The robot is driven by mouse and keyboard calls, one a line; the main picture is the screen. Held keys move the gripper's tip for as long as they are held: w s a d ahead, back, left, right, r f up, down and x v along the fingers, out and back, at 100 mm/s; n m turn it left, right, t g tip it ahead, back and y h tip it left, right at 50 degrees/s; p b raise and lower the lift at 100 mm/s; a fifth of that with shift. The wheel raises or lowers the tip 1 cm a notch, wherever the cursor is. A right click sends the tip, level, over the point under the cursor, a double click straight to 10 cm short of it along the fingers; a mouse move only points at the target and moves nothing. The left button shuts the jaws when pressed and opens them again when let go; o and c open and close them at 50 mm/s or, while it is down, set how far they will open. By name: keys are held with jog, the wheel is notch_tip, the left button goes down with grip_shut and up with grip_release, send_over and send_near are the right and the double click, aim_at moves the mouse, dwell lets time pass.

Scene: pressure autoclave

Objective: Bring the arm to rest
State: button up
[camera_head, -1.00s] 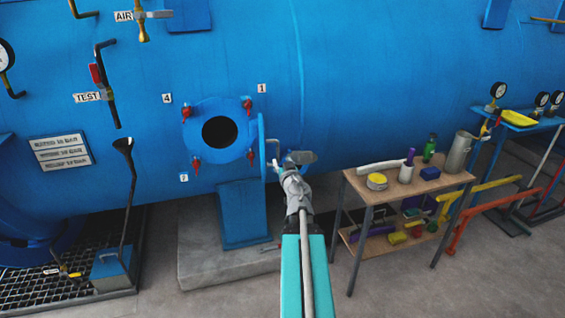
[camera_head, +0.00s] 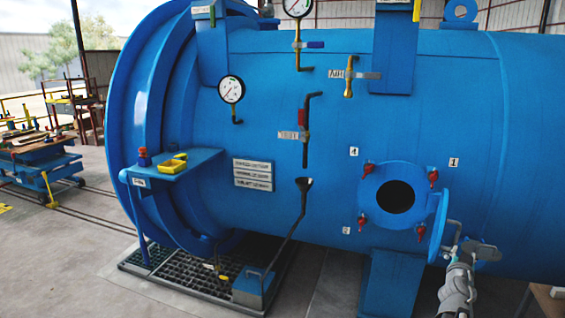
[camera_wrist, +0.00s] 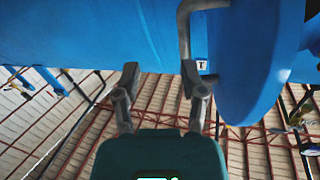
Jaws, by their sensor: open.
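My gripper (camera_head: 480,252) is at the lower right in the head view, close to the open round hatch door (camera_head: 438,228) of the blue autoclave (camera_head: 290,110). In the wrist view my gripper (camera_wrist: 162,82) has its two fingers spread, with nothing held between them. The grey door handle (camera_wrist: 184,30) comes down close to the right finger; I cannot tell whether they touch. The blue door disc (camera_wrist: 250,65) fills the right of that view. The dark round port (camera_head: 396,196) stands uncovered, with red clamps around it.
A blue shelf with a yellow tray (camera_head: 172,164) juts out at the left. A floor grate (camera_head: 180,282) lies below. A blue pedestal (camera_head: 392,285) stands under the port. A wooden table corner (camera_head: 545,300) shows at the lower right. Open floor lies at the left.

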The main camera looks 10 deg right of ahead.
jog(key=w+a+f+m+g+y+b, duration=0.1)
jog(key=w+a+f+m+g+y, duration=0.2)
jog(key=f, duration=0.6)
jog(key=w+a+f+n+g+y+p, duration=0.1)
jog(key=a+n+y, duration=0.1)
jog(key=a, duration=0.6)
jog(key=w+a+f+n+g+y+p, duration=0.2)
jog(key=a, duration=0.5)
jog(key=s+a+n+g+y+p, duration=0.2)
jog(key=a+n, duration=0.3)
jog(key=a, duration=1.1)
jog(key=s+a+n+g+y+p, duration=0.3)
jog(key=s+a+n+y, duration=0.1)
jog(key=a, duration=1.2)
jog(key=shift+a+r+n+g, duration=0.3)
jog(key=shift+n, duration=0.3)
